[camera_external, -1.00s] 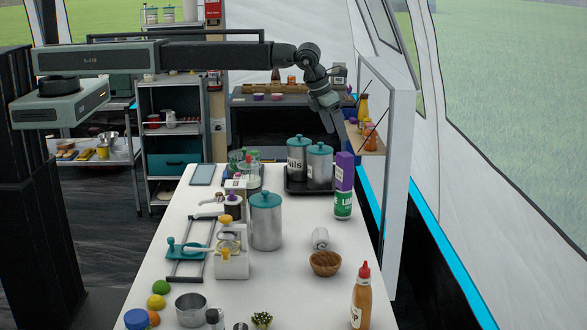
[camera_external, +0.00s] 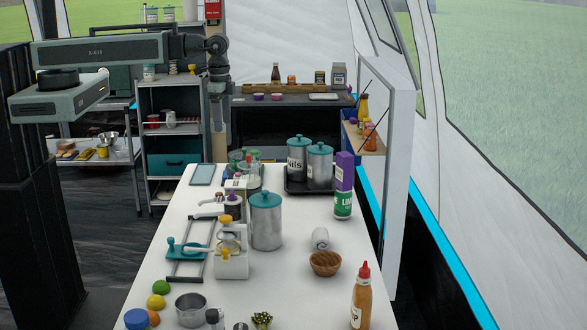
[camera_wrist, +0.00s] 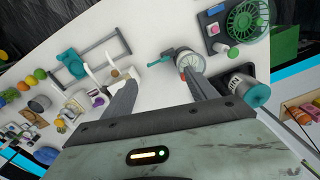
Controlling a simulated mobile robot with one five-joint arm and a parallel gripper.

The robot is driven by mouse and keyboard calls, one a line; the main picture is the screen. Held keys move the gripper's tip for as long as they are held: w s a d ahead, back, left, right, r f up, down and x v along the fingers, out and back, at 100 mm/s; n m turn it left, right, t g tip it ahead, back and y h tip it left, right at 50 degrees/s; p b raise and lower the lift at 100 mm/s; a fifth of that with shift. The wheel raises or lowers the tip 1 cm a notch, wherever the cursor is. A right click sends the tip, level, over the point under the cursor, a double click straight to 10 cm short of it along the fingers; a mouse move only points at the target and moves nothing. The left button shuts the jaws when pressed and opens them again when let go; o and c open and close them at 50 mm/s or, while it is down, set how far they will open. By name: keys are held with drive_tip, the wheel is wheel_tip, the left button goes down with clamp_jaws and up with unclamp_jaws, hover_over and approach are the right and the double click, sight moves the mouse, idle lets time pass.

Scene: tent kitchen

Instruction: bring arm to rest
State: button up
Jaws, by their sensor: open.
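My gripper (camera_external: 217,128) hangs down above the far left end of the white table (camera_external: 330,285) in the external view. The white table top shows between and beyond the fingers. The fingertips look small and dark in the external view, against the shelves behind.
On the table stand a teal-lidded canister (camera_external: 266,222), a tray with two canisters (camera_external: 320,163), a wooden bowl (camera_external: 325,263) and a sauce bottle (camera_external: 362,298). A tablet (camera_external: 203,174) lies at the far left corner. A shelf rack (camera_external: 171,130) stands behind.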

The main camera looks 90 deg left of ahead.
drive_tip(key=s+n, duration=0.2)
drive_tip(key=shift+s+a, duration=0.15)
drive_tip(key=shift+s, duration=0.15)
wheel_tip(320, 180, down, 11)
drive_tip(key=b, duration=1.1)
drive_tip(key=shift+f, duration=0.2)
